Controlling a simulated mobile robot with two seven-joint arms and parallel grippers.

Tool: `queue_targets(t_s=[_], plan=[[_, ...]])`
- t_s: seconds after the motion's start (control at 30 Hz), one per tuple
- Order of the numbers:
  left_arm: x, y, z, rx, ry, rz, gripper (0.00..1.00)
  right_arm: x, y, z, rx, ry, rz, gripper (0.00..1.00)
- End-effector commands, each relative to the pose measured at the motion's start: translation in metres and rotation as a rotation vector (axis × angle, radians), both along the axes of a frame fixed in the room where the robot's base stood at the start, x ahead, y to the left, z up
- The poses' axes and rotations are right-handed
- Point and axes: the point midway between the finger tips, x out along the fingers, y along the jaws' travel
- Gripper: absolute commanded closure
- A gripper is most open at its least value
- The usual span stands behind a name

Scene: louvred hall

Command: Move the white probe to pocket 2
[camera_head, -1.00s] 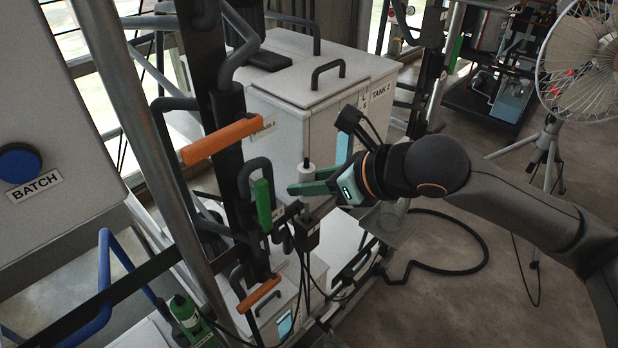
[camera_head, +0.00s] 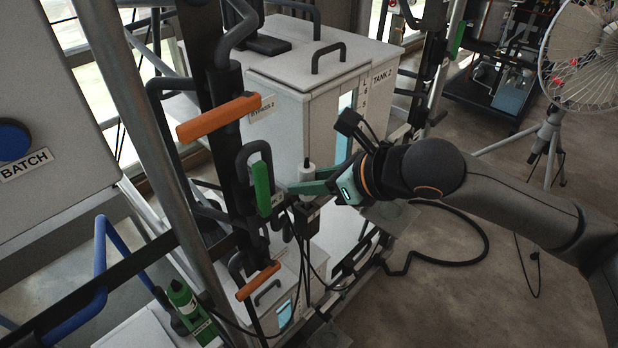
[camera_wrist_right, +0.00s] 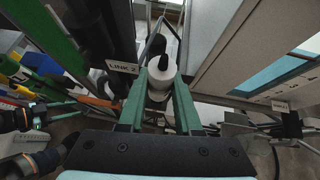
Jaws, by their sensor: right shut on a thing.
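My right gripper (camera_head: 303,183) has green fingers shut on the white probe (camera_head: 307,171), a short white cylinder with a thin black stem rising from its top. The probe is roughly upright. In the right wrist view the probe (camera_wrist_right: 161,76) sits between the two green fingertips (camera_wrist_right: 160,88), with its dark top towards the camera. Just below the probe in the head view is a small black box (camera_head: 306,213) on the frame. I cannot read a pocket number there, and cannot tell whether the probe touches it.
A dark post with a green handle (camera_head: 262,188) and an orange handle (camera_head: 218,118) stands close left of the fingers. The white tank (camera_head: 320,80) is behind. Cables hang below, near a lower orange handle (camera_head: 258,281). Open floor (camera_head: 450,290) lies to the right.

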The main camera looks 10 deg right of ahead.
Motion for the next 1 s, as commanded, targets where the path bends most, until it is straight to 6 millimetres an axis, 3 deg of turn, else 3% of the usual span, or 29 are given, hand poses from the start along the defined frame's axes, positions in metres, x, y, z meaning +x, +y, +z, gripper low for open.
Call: queue_targets(t_s=[0.17,0.2,0.5,0.77,1.0], plan=[[0.000,0.000,0.000,0.000,0.000,0.000,0.50,0.000,0.000,0.001,0.001,-0.001,0.000,1.00],[0.000,0.000,0.000,0.000,0.000,0.000,0.50,0.000,0.000,0.001,0.001,-0.002,0.000,0.65],[0.000,0.000,0.000,0.000,0.000,0.000,0.50,0.000,0.000,0.001,0.001,0.000,0.001,0.32],[0.000,0.000,0.003,0.000,0.000,0.000,0.50,-0.001,0.000,0.003,0.000,0.000,0.001,0.32],[0.000,0.000,0.033,0.000,0.001,0.000,0.50,-0.009,-0.008,0.030,-0.001,-0.001,0.001,0.32]])
